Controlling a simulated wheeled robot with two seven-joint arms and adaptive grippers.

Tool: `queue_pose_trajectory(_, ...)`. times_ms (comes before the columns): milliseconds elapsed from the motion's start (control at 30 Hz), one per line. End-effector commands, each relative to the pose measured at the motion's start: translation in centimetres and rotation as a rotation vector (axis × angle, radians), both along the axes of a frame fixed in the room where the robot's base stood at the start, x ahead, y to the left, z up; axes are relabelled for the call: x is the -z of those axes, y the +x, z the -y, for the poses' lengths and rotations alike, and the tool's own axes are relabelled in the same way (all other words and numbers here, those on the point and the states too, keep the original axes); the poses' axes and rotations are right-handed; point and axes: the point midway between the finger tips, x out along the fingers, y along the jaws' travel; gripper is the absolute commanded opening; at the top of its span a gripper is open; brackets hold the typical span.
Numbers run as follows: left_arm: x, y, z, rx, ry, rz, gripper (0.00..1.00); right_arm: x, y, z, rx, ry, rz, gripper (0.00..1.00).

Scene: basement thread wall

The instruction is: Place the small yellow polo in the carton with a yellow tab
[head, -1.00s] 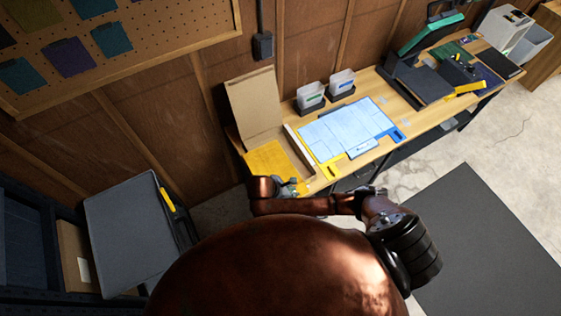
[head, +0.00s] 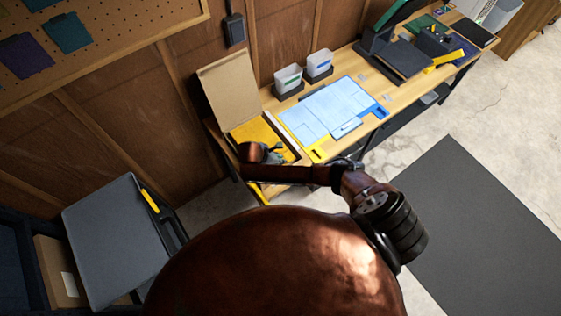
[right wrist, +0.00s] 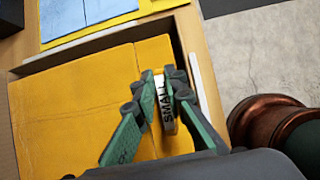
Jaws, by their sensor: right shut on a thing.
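An open cardboard carton (head: 229,90) stands at the near left end of the workbench, lid raised. The yellow polo (head: 252,130) lies folded in it and fills most of its floor; it also shows in the right wrist view (right wrist: 70,105). My right gripper (head: 270,153) is over the carton's near right part and hides some of the polo. In the right wrist view its green fingers (right wrist: 166,80) are shut on the polo's edge at a white band reading SMALL (right wrist: 161,93). A yellow strip (head: 258,193) shows below the bench's front edge. My left gripper is out of view.
A blue-white sheet (head: 330,110) with yellow and blue corners lies right of the carton. Two small bins (head: 288,80) stand behind it. A dark press-like device (head: 395,55) stands farther right. A grey-topped cart (head: 115,240) stands at lower left.

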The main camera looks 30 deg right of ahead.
Motion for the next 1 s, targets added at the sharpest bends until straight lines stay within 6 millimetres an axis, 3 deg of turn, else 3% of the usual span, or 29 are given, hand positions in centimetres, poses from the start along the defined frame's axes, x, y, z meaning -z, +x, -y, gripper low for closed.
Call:
queue_pose_trajectory(300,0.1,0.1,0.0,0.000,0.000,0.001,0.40,3.6,0.7,0.5,0.001,-0.001,0.001,0.00)
queue_pose_trajectory(1000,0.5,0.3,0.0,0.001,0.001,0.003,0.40,5.0,0.7,0.4,0.000,0.000,0.001,0.00)
